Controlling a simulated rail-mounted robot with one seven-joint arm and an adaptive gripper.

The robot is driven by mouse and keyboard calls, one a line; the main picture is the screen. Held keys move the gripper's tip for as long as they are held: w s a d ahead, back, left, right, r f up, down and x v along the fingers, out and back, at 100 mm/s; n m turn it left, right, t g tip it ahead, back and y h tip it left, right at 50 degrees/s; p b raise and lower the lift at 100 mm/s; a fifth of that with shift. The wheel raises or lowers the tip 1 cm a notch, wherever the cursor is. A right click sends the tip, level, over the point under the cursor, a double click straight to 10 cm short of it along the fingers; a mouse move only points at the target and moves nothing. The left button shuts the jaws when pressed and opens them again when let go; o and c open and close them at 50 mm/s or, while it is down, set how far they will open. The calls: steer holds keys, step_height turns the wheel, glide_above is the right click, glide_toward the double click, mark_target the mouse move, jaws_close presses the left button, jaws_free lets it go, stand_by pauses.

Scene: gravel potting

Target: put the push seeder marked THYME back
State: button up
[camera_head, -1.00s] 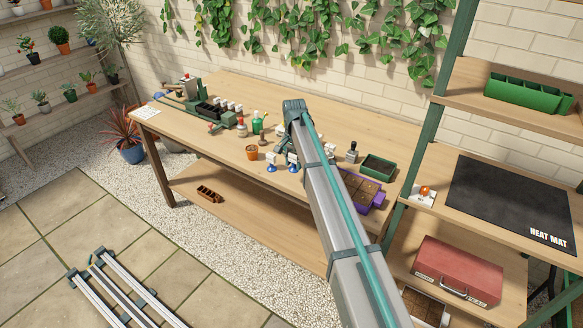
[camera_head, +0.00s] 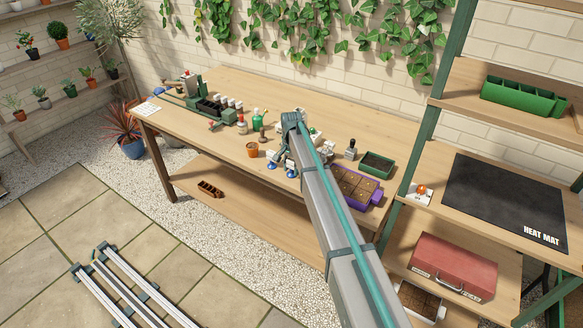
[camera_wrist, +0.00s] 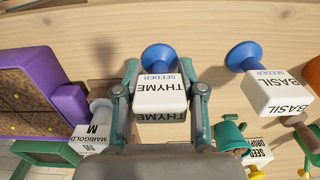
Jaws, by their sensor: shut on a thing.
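The push seeder marked THYME (camera_wrist: 160,88) has a white block with black lettering and a blue round end. My gripper (camera_wrist: 160,71) is shut on it, one finger on each side of the block, in the wrist view. In the head view my arm hides most of the gripper; the blue end of the THYME seeder (camera_head: 291,173) shows near the bench's front. I cannot tell whether it touches the bench. A matching seeder marked BASIL (camera_wrist: 272,92) stands apart to the right in the wrist view; its blue end shows in the head view (camera_head: 272,166).
A purple-edged seed tray (camera_head: 356,187) and a green tray (camera_head: 377,164) lie right of the seeders on the bench. A seeder marked MARIGOLD (camera_wrist: 92,136) is close to one finger. A small green pot (camera_wrist: 230,136) is near the other. A terracotta pot (camera_head: 252,150) stands left.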

steer(key=shift+f, duration=0.1)
steer(key=o, duration=1)
step_height(320, 180, up, 12)
steer(key=b, duration=0.3)
steer(key=shift+b, duration=0.4)
steer(key=shift+d, duration=0.1)
